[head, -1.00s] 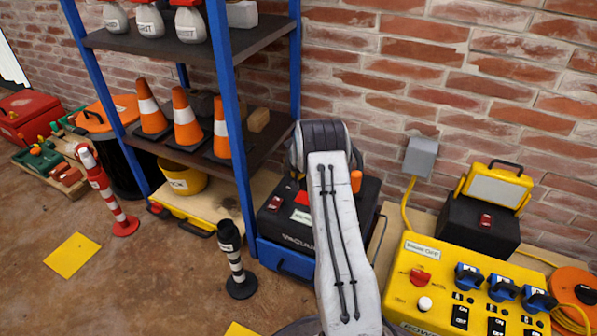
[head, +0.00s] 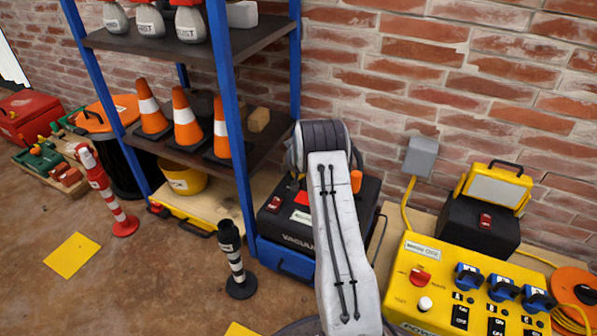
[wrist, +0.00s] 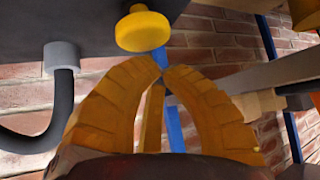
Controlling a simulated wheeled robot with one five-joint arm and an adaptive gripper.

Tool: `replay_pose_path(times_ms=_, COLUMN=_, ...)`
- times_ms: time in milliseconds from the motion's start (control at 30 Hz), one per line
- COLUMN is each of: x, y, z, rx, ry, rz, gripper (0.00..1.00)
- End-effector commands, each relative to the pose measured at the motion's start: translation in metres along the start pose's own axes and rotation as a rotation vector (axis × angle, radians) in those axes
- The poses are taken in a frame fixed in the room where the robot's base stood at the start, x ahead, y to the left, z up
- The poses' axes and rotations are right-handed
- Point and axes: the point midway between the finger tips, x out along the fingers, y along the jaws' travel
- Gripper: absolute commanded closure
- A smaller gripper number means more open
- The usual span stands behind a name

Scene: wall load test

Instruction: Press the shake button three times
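A round yellow knob (wrist: 143,31) sticks out from a dark body (wrist: 100,22) at the top of the wrist view. It may be the shake button; no label on it shows. My gripper (wrist: 163,66) has orange-yellow ribbed fingers, tips drawn together with nothing between them. The tips appear just below the knob in the picture; I cannot tell whether they touch it. In the head view my arm hides much of the black vacuum (head: 280,222), which has a red switch (head: 274,203) and a white label. My gripper is hidden behind the arm there.
A blue shelf rack (head: 232,125) with cones stands left of my arm. A yellow power box (head: 418,262) with switches is at the right. A black-and-white post (head: 235,262) stands on the floor in front. A grey-collared black hose (wrist: 63,62) is left of my fingers.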

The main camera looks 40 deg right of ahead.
Motion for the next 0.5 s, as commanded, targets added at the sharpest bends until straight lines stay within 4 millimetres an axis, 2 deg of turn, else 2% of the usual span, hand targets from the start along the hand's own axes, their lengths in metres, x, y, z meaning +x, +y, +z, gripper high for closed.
replay_pose_path(times_ms=500, x=0.005, y=0.0003, z=0.0052, rx=0.0, ry=0.0, rz=0.0, gripper=1.0)
